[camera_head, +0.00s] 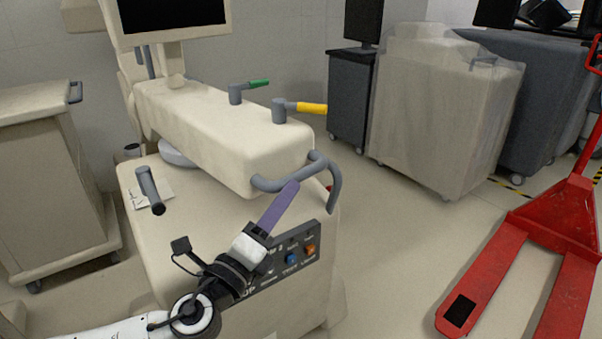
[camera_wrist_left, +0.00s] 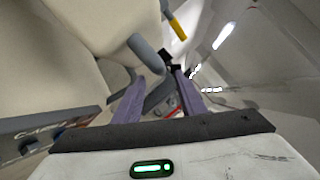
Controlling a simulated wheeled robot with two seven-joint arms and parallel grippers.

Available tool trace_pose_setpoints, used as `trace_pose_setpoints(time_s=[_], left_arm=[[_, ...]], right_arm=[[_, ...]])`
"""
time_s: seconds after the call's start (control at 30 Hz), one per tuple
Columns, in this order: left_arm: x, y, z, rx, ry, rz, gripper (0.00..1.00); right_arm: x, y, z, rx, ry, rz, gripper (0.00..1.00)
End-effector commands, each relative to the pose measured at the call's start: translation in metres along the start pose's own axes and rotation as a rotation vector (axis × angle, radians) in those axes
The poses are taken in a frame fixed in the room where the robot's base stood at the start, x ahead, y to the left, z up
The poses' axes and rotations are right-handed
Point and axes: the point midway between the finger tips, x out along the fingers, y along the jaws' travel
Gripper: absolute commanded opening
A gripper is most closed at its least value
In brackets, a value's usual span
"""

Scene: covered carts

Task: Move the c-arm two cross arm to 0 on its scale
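The c-arm two cross arm (camera_head: 225,135) is a long cream box lying above the cream cart body (camera_head: 215,222). A grey bent handle (camera_head: 322,172) sticks out of its near end. Green-tipped (camera_head: 252,86) and yellow-tipped (camera_head: 304,107) levers stand on top. My left gripper (camera_head: 286,197) is at the handle, its purple finger overlapping it in the head view. In the left wrist view its two purple fingers (camera_wrist_left: 158,80) are apart, with a grey handle part (camera_wrist_left: 158,94) showing between them; contact cannot be told. No scale is readable. My right gripper is not in view.
A control panel (camera_head: 290,262) with blue and orange buttons is on the cart front, by my left wrist. A second grey handle (camera_head: 149,188) stands on the left. A red pallet jack (camera_head: 490,262), a covered cart (camera_head: 440,105) and a left cart (camera_head: 48,175) stand around. Floor between is clear.

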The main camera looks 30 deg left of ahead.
Motion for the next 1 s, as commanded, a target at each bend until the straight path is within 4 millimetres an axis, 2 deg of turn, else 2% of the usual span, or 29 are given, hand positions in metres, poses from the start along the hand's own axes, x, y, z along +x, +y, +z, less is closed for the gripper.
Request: trace_pose_setpoints(time_s=[0.7,1.0], left_arm=[[0.059,0.0,0.0,-0.001,0.0,0.0,0.37],[0.075,0.0,0.0,-0.001,0.0,0.0,0.37]], right_arm=[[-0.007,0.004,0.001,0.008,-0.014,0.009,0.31],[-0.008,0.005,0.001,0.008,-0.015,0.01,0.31]])
